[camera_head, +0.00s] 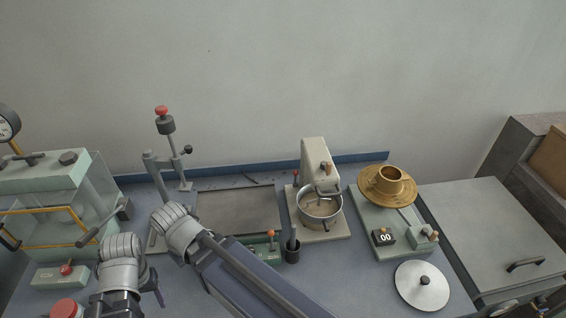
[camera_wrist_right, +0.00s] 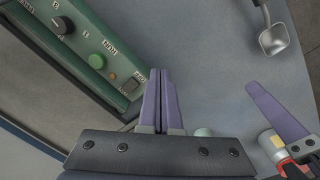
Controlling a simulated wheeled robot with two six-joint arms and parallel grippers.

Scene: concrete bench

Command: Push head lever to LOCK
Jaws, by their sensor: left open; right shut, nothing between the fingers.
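The cream stand mixer (camera_head: 314,155) stands at the middle of the bench with its steel bowl (camera_head: 320,212). A small lever with a red knob (camera_head: 296,174) rises at its left side, and an orange-brown knob (camera_head: 326,168) sits on its head. I cannot tell which is the head lever, and no LOCK mark is readable. My left gripper (camera_head: 153,284) is open at the lower left, far from the mixer. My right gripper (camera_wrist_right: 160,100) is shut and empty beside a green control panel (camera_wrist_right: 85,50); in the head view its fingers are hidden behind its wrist.
A glass-sided machine (camera_head: 60,200) stands at the left and a lever press (camera_head: 166,125) behind my arms.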

